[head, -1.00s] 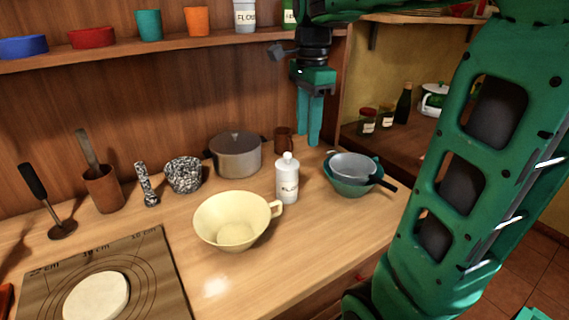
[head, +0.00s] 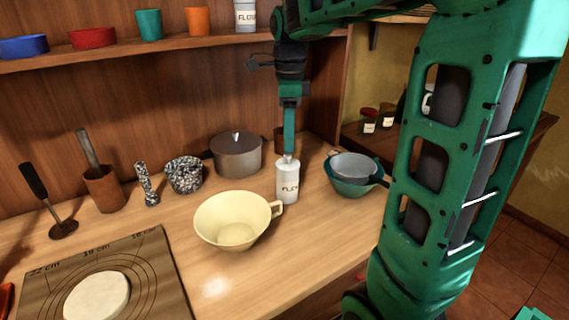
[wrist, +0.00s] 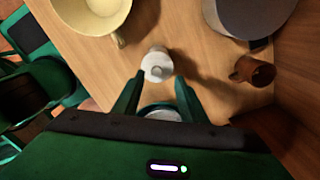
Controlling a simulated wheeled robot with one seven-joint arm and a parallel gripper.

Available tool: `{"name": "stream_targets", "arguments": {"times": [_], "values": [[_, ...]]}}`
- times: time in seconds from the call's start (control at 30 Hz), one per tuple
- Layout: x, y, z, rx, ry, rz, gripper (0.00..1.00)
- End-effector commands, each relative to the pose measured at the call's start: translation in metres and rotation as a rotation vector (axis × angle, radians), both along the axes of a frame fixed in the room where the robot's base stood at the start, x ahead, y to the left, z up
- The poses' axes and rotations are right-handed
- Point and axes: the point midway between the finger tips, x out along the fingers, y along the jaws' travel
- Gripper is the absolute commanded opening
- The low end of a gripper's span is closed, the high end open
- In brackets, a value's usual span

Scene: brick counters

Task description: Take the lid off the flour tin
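The flour tin (head: 288,187) is a white cylinder with a "FLOUR" label, standing upright on the wooden counter. Its white lid with a small knob (wrist: 156,70) is on top. In the head view my gripper (head: 288,150) points straight down over the tin, with its fingertips at about knob height. The fingers line up in this view and partly hide the knob. In the wrist view my gripper (wrist: 160,78) has its green fingers apart, and the lid shows just beyond and between the tips. I cannot tell whether they touch it.
A cream bowl (head: 212,221) with a handle stands close left of the tin. A grey pot (head: 237,160) and a brown mug (wrist: 256,71) are behind. A green bowl (head: 352,189) with a sieve is at right. Another flour tin (head: 245,15) stands on the shelf.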

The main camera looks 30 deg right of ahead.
Motion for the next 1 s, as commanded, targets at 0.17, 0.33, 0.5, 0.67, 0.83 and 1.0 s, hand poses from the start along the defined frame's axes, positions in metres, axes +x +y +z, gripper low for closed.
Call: {"name": "stream_targets", "arguments": {"times": [0.17, 0.33, 0.5, 0.67, 0.83, 1.0], "values": [[-0.004, 0.005, -0.026, 0.001, 0.003, 0.000, 0.38], [-0.004, 0.004, -0.041, 0.000, 0.002, 0.000, 0.38], [-0.004, 0.004, -0.043, 0.000, 0.000, 0.000, 0.38], [-0.004, 0.004, -0.042, 0.000, 0.000, 0.000, 0.22], [-0.004, 0.004, -0.042, 0.000, 0.000, 0.000, 0.00], [-0.004, 0.004, -0.042, 0.000, 0.000, 0.000, 0.00]]}}
